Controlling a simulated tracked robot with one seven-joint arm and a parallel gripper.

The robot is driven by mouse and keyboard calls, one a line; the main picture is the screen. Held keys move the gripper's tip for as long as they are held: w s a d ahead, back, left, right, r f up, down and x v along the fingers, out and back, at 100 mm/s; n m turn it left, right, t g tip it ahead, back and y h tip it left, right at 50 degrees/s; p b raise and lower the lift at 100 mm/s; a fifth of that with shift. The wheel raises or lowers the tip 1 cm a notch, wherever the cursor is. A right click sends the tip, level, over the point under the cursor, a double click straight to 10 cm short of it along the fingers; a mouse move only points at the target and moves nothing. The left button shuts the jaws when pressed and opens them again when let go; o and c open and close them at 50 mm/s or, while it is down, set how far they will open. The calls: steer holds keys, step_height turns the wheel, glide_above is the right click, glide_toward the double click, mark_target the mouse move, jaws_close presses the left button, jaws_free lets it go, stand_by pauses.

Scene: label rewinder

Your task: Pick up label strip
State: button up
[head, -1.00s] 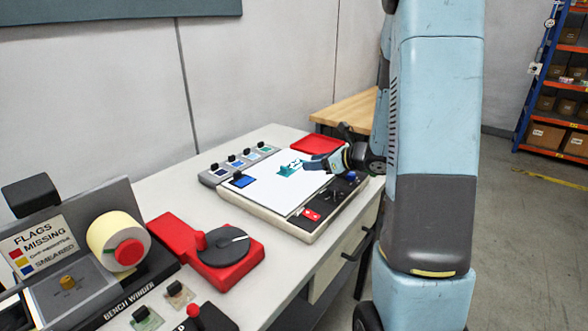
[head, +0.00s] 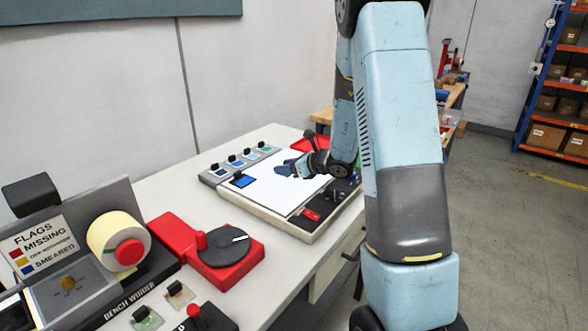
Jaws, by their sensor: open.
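I cannot make out a label strip for certain in the head view. My gripper (head: 288,170) is open and low over the white sheet of the board (head: 268,194), near the sheet's far right part. The spot where a teal patterned patch showed earlier is now covered by my gripper, so I cannot tell whether the patch lies between the fingers. A blue square piece (head: 243,181) lies at the sheet's left edge, apart from my gripper.
A row of colored pads with black knobs (head: 233,160) lines the board's left side. A red tray (head: 300,144) sits behind. A red block with a dark dial (head: 224,247) and the bench winder with a yellowish roll (head: 106,236) stand at left. Shelving (head: 560,80) is at right.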

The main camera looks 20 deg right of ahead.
steer(key=shift+w+a+f, duration=0.15)
steer(key=shift+w, duration=0.05)
jaws_close()
stand_by(0.3)
